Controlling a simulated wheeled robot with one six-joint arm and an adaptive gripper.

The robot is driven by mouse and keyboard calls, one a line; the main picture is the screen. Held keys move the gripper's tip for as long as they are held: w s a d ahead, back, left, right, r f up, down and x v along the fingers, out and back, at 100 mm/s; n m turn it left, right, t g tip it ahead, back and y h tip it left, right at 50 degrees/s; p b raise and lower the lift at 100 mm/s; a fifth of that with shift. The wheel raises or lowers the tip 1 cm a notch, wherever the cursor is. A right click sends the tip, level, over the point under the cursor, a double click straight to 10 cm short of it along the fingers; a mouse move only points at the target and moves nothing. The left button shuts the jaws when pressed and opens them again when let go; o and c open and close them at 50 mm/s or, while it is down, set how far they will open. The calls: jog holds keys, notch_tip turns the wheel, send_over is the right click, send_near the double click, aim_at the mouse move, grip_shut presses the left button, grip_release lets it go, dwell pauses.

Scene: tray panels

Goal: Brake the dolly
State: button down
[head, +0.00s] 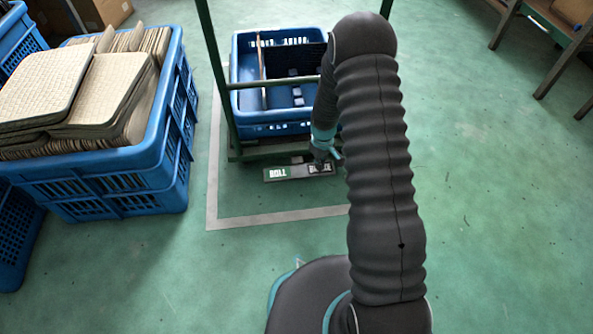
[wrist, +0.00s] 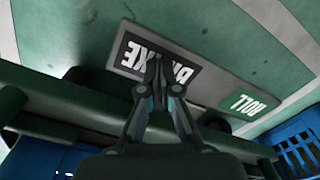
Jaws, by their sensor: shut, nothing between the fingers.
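The dolly (head: 245,152) is a dark green frame with tall posts, standing on the green floor inside a pale marked outline. A flat pedal plate (head: 298,172) lies low at its near side. Its left end has a green ROLL label (head: 278,173) and its right end a black BRAKE label; in the wrist view both the BRAKE label (wrist: 132,52) and the ROLL label (wrist: 250,105) show. My gripper (wrist: 158,80) is shut and empty, its fingertips over the BRAKE end and covering the label's middle letters. I cannot tell whether they touch the plate, or which way it tilts.
A blue crate (head: 270,130) with dark dividers sits on the dolly. A blue crate (head: 115,187) piled with tan woven panels stands at the left. A wooden bench (head: 545,75) is at the upper right. The floor on the right is clear.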

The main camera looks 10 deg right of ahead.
jog(key=shift+f, duration=0.35)
jog(key=shift+r, duration=0.1)
jog(key=shift+r+p, duration=1.95)
jog(key=shift+r, duration=1.5)
